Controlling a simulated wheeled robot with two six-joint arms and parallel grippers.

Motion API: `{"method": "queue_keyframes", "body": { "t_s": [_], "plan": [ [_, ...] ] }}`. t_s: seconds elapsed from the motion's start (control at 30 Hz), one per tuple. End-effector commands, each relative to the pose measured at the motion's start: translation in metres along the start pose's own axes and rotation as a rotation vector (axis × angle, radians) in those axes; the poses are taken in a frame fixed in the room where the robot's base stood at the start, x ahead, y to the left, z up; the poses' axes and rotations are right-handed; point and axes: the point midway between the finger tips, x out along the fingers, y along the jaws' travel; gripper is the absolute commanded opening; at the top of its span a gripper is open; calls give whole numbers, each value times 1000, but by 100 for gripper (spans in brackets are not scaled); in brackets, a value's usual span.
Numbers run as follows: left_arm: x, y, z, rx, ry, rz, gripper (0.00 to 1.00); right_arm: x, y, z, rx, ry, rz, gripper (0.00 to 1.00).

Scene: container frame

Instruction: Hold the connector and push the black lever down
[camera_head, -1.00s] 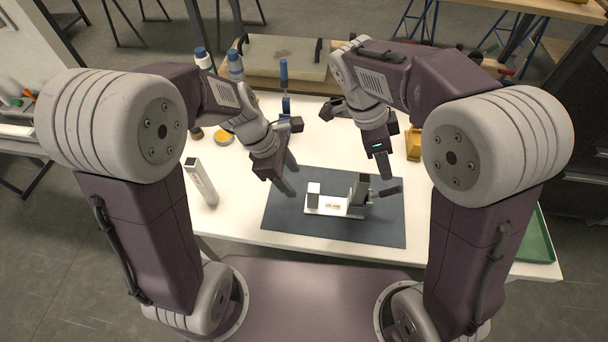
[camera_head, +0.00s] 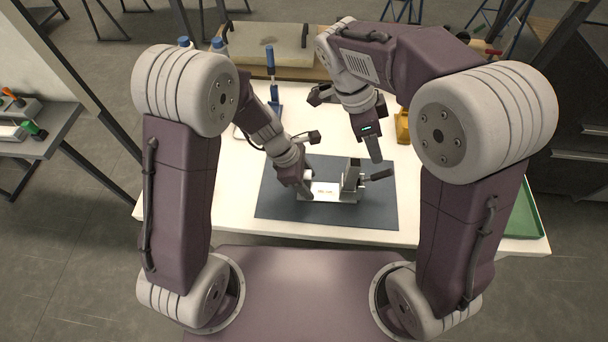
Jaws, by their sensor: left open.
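A small fixture with a white base (camera_head: 325,196) lies on the dark mat (camera_head: 290,212). At its right end stands a dark upright block (camera_head: 351,177). The black lever (camera_head: 378,174) sticks out to the right from this block, close to level. My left gripper (camera_head: 305,187) is open, low over the fixture's left end. It hides the pale block there, which may be the connector; I cannot tell whether the fingers touch it. My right gripper (camera_head: 375,152) points down above and behind the lever, apart from it. Its finger gap does not show.
The mat lies on a white table (camera_head: 220,210). A blue-handled tool (camera_head: 271,75) stands at the back and a yellow object (camera_head: 403,126) at the back right. A green tray (camera_head: 524,220) is at the right edge. The mat's front is clear.

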Motion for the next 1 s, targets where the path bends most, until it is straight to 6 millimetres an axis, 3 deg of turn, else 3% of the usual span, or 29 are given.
{"method": "queue_keyframes", "body": {
  "t_s": [0.17,0.37,1.0],
  "plan": [
    [0,0,0,0,0,1,55,0,0,0,0,0,0,36],
    [0,0,0,0,0,1,2,0,0,0,0,0,0,36],
    [-1,0,0,0,-1,1,0,0,0,0,0,0,0,36]
  ]
}}
